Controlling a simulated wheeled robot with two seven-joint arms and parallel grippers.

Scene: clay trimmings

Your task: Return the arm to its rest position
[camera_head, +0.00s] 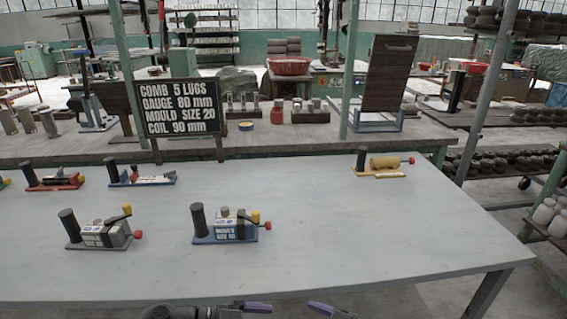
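At the bottom edge of the head view, a dark gripper part with a purple finger shows, which looks like my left gripper (256,307). To its right, a second purple finger looks like my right gripper (330,310). Both are mostly cut off by the frame, so their opening and any contents are hidden. They are at the table's front edge, apart from the moulds. A mould with a blue base (228,227) and one with a grey base (100,229) stand on the grey table (350,235), each with a black handle and red knob.
Farther back on the table are a red-based tool (55,178), a blue-based tool (143,178) and a yellow-based tool with a tan roll (384,163). A black sign (182,105) stands behind. The table's right half is mostly clear.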

